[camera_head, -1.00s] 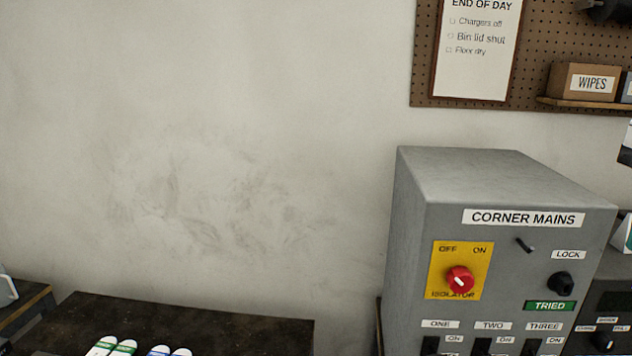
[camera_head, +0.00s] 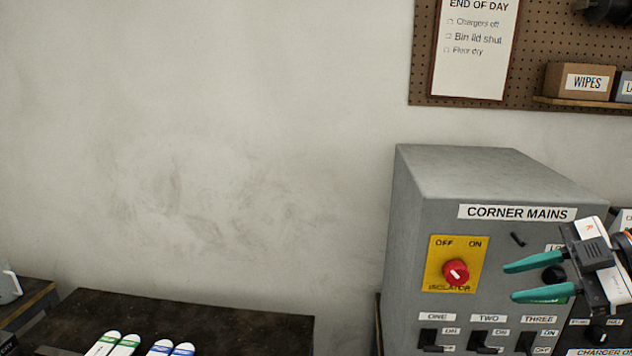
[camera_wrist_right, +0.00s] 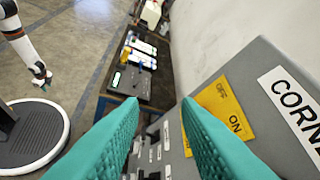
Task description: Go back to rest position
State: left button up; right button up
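My right gripper (camera_head: 511,282) is open and empty, with two green fingers pointing left in front of the grey CORNER MAINS box (camera_head: 480,172). It hides part of the LOCK knob and the green label. In the right wrist view its fingers (camera_wrist_right: 160,105) stand apart with nothing between them. The red isolator knob (camera_head: 456,272) on its yellow plate is left of the fingertips, apart in the picture. My left gripper (camera_wrist_right: 42,82) shows small at the left of the right wrist view, hanging above the floor; its finger opening is too small to tell.
A dark bench (camera_head: 200,325) with several white, green- and blue-banded items (camera_head: 122,345) stands at the lower left. Switches ONE, TWO and THREE (camera_head: 485,342) sit low on the box. A pegboard (camera_head: 423,60) with a shelf is above. Bare wall fills the left.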

jog(key=w+d+f+m+t+h, duration=0.2)
jog(key=f+m+t+h, duration=0.1)
jog(key=f+m+t, duration=0.4)
jog(key=w+d+f+m+t+h, duration=0.25)
jog(key=f+m+t, duration=0.25)
jog(key=f, duration=0.3)
jog(key=s+f+m+g+h, duration=0.3)
jog(key=s+f+m+h, duration=0.25)
jog(key=f, duration=0.55)
jog(key=s+a+f+g, duration=0.6)
jog(key=s+a+f, duration=0.1)
jog(key=s, duration=0.3)
jog(key=s+a+f+g, duration=0.5)
jog(key=s+a+f, duration=0.1)
jog(key=s, duration=0.3)
notch_tip(320, 180, down, 26)
jog(key=s+g, duration=0.1)
jog(key=s, duration=0.1)
jog(key=s+d+f+g, duration=0.1)
jog(key=s+d+f, duration=0.2)
jog(key=s+f, duration=1.2)
jog(key=shift+s+f, duration=0.2)
jog(key=shift+s, duration=0.2)
